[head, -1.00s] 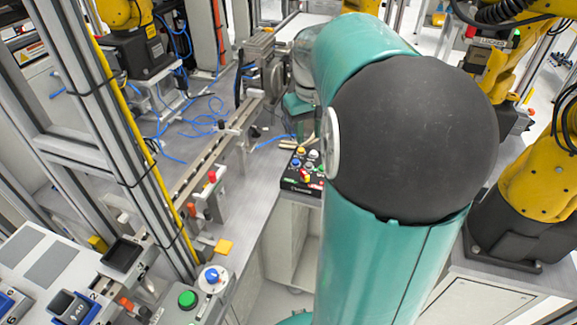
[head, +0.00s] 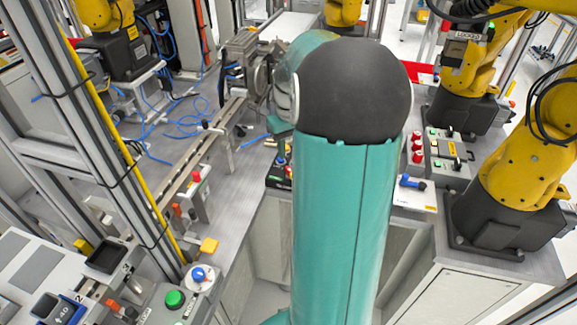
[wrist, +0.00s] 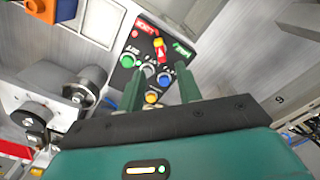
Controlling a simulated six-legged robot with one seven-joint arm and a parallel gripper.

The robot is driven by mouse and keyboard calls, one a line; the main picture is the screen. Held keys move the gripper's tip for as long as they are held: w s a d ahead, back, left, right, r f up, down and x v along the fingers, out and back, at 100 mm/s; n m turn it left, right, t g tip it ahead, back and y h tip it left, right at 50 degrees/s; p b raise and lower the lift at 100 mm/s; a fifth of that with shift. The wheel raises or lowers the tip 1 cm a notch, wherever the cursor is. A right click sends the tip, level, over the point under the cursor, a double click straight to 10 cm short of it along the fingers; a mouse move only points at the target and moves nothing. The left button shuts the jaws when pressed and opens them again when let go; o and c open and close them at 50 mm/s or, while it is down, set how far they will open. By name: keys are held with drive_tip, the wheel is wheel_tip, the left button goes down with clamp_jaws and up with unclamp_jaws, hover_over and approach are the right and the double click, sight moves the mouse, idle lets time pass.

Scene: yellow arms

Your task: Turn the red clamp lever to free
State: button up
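A small lever with a red tip (head: 197,176) stands on a fixture beside the rail at left centre in the head view. It may be the red clamp lever; its setting is too small to read. In the wrist view a black control box (wrist: 140,55) carries a red and yellow switch (wrist: 160,48) among coloured buttons. My gripper (wrist: 160,72) is open and empty, its two green fingers apart in front of this box. I cannot tell whether they touch it.
Metal cylinders (wrist: 80,82) lie left of my fingers in the wrist view. In the head view the rail (head: 185,170) and frame post (head: 95,130) stand left.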

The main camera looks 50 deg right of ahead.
sight(289, 169)
wheel_tip(289, 169, down, 7)
drive_tip(key=shift+f, duration=0.2)
drive_tip(key=shift+w, duration=0.1)
clamp_jaws()
